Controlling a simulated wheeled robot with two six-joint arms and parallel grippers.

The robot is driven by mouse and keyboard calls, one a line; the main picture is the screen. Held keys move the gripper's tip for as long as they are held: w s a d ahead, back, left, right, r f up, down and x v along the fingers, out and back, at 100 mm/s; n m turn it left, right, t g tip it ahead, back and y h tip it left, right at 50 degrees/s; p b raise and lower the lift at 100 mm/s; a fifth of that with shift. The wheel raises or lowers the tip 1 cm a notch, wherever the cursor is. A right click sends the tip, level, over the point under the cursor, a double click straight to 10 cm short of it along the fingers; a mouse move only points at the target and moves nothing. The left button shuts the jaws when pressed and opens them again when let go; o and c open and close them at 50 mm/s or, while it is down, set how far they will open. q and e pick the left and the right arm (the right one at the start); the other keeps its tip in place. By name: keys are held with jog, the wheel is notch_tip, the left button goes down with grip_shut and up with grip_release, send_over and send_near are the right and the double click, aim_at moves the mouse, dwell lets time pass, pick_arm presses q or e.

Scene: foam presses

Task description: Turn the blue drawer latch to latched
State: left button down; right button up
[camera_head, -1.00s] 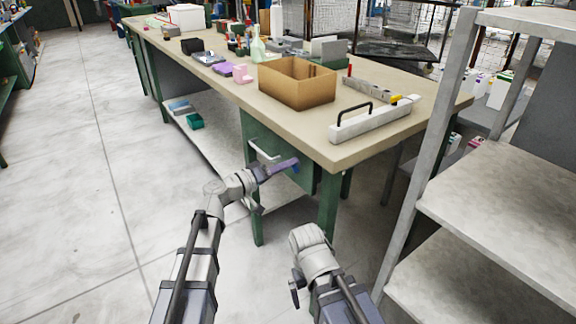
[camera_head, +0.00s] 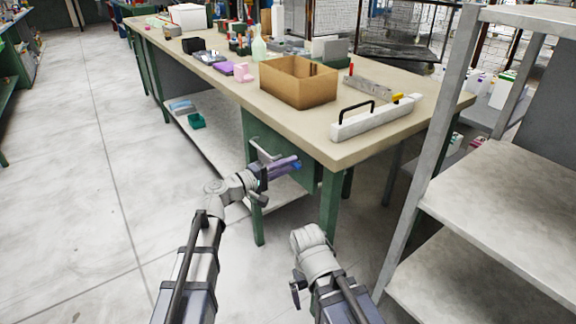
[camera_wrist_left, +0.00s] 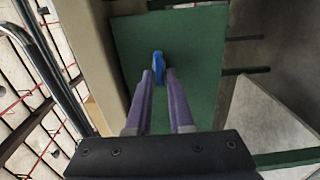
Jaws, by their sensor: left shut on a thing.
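The blue drawer latch (camera_wrist_left: 158,64) sits on the green drawer front (camera_wrist_left: 195,40) under the bench top. In the left wrist view it lies between and just beyond my purple fingertips, its long side running nearly along the fingers. My left gripper (camera_wrist_left: 159,76) is shut on the latch. In the head view my left gripper (camera_head: 295,164) reaches the drawer front from the left, and only a small piece of the blue latch (camera_head: 297,167) shows at its tips. My right arm is low in the middle; its fingers do not show.
The pale drawer handle (camera_head: 264,151) is close to my left wrist. The bench top (camera_head: 345,152) overhangs the drawer and carries a cardboard box (camera_head: 298,88) and a long white bar with a black handle (camera_head: 372,120). A grey shelf rack (camera_head: 490,200) stands right. The floor at left is clear.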

dwell(0.3)
pick_arm(q)
jog(key=c, duration=0.9)
grip_release()
jog(key=shift+s, duration=0.1)
jog(key=v, duration=0.7)
jog(key=shift+s+a, duration=0.2)
jog(key=shift+a, duration=0.05)
